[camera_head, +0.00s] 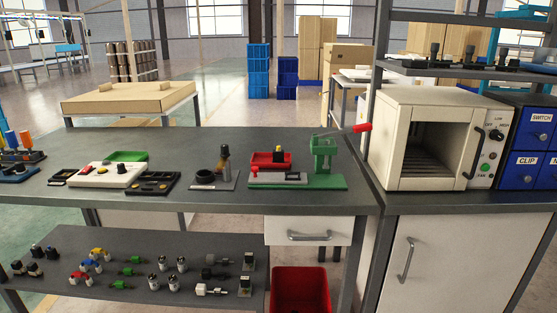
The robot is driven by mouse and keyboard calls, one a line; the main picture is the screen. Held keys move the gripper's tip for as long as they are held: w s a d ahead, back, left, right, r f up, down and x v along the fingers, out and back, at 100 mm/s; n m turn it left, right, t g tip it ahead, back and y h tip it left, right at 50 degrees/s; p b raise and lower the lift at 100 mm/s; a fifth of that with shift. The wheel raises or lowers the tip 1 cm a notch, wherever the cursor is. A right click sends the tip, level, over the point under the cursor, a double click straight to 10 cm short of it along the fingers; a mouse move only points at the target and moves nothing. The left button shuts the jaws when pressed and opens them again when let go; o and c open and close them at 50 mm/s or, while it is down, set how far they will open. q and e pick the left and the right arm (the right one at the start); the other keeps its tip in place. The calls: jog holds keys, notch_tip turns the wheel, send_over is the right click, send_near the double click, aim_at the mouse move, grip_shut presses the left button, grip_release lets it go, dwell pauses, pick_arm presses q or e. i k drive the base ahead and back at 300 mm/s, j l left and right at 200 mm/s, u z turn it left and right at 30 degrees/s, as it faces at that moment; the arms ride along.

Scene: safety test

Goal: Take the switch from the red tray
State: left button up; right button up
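A red tray (260,160) sits on the grey workbench (215,147), right of the middle of its top. A small black piece with a yellow part (278,156) stands up in the tray and looks like the switch; it is too small to make out clearly. The green hand press (324,155) with a red handle stands just right of the tray. Neither of my grippers is in view.
A white oven (430,140) stands at right. Small parts fill the lower shelf (140,246).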

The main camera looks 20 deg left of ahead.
aim_at(277, 155)
jog(key=i+j+z, duration=0.25)
jog(key=j+z, duration=0.2)
jog(key=j, duration=0.25)
jog(key=i+j+z, duration=0.25)
jog(key=j, duration=0.15)
jog(key=k, duration=0.1)
